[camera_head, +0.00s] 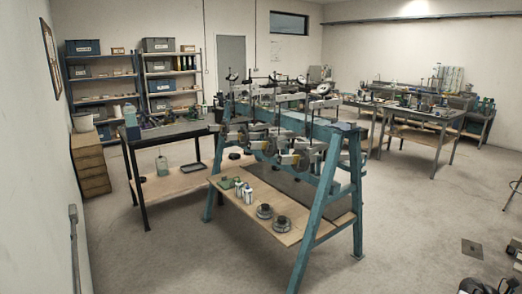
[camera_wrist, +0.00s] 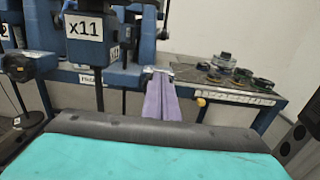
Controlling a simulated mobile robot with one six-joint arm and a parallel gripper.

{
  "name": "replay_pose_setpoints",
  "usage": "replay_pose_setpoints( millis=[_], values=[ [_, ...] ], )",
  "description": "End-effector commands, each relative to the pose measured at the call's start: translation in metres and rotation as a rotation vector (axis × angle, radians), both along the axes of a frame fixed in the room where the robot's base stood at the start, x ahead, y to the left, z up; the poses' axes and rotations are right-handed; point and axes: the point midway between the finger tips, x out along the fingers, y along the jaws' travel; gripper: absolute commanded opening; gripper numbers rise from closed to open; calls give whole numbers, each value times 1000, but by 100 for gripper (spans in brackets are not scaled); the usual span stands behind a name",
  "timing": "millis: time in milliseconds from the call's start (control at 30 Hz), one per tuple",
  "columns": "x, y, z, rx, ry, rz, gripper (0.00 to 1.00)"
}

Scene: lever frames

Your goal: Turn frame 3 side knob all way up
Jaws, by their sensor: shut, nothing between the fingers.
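Several lever frames (camera_head: 271,145) with grey uprights and round parts are mounted along a blue trestle beam (camera_head: 338,129) in the head view. They overlap, and no number is readable there, so I cannot tell which is frame 3 or pick out its side knob. In the wrist view, a dark blue box (camera_wrist: 91,52) bears the label "x11", with blue metal parts beside it. A dark rounded part (camera_wrist: 18,66) is at the left; I cannot tell whether it is a knob. My gripper's fingers do not show clearly in either view.
A teal surface (camera_wrist: 140,159) with a dark padded edge (camera_wrist: 150,130) fills the bottom of the wrist view. A purple cloth (camera_wrist: 161,98) hangs from a bench. Dark round parts (camera_head: 282,223) sit on the trestle's lower shelf. Open floor (camera_head: 180,262) lies in front.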

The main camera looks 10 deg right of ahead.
Motion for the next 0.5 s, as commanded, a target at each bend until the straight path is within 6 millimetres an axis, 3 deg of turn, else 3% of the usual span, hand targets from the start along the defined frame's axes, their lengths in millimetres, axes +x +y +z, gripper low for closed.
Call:
replay_pose_setpoints(
  millis=[500],
  values=[
    [-23, -11, -2, -1, 0, -1, 0]
  ],
)
